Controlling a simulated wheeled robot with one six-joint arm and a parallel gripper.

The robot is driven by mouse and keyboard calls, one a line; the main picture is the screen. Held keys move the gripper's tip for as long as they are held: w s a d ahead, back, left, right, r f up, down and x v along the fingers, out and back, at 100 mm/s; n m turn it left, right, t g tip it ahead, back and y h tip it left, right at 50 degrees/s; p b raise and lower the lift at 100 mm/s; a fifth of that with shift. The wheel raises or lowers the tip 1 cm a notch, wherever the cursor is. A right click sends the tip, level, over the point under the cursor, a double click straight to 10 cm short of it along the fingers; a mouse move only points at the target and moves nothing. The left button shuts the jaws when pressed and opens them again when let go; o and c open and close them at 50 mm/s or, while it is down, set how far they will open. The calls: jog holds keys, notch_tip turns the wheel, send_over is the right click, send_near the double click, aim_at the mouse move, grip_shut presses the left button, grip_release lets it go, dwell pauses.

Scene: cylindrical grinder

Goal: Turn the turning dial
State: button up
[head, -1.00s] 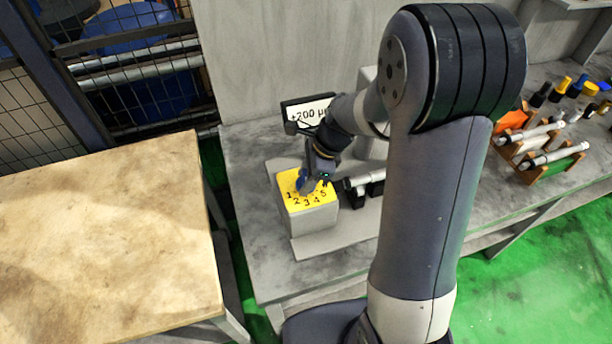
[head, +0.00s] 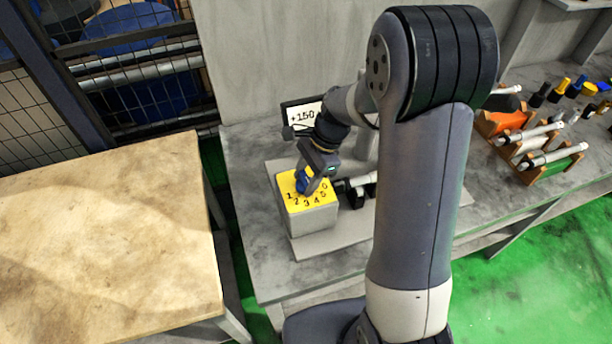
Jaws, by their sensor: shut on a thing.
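The turning dial (head: 300,183) is a small blue knob on the yellow top of a grey box (head: 312,217). Black numbers are printed around it on the yellow face. My gripper (head: 304,181) reaches down from the upper right and is shut on the dial; the fingers partly hide it. A dark-framed display (head: 302,115) behind the box reads "+150", its right part hidden by my arm.
A white cylinder in black holders (head: 362,184) lies right of the dial box. Racks with grey rods (head: 550,155) and several coloured bottles stand at the right of the grey bench (head: 262,262). A bare wooden table (head: 100,240) is at the left.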

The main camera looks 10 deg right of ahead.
jog(key=shift+n+g, duration=0.3)
jog(key=shift+n, duration=0.3)
jog(key=o, duration=0.9)
jog(key=shift+o, duration=0.2)
jog(key=v, duration=1)
jog(key=shift+r+b, duration=0.45)
